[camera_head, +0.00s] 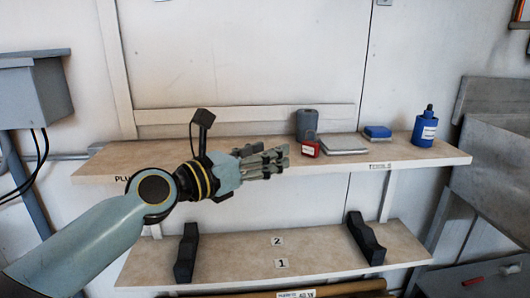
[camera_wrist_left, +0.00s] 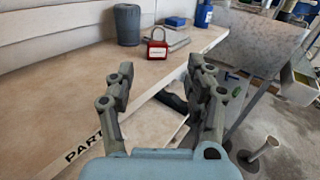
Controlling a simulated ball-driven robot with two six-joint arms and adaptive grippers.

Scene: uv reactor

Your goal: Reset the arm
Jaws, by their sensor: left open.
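My left arm comes in from the left in the head view and reaches across the front of the upper shelf (camera_head: 400,155). Its gripper (camera_head: 275,161) points right, over the shelf's front edge, and holds nothing. In the left wrist view the two fingers of the left gripper (camera_wrist_left: 160,85) stand wide apart. A red padlock (camera_head: 309,147) with a white label sits on the shelf just beyond the fingertips. It also shows in the left wrist view (camera_wrist_left: 157,47), apart from the fingers. My right gripper is not in view.
A dark grey canister (camera_head: 307,122), a grey flat case (camera_head: 343,143), a blue box (camera_head: 377,132) and a blue bottle (camera_head: 425,128) stand on the upper shelf. The lower shelf (camera_head: 320,258) has two black cradles (camera_head: 187,252) (camera_head: 365,238). A grey box (camera_head: 35,90) hangs at left.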

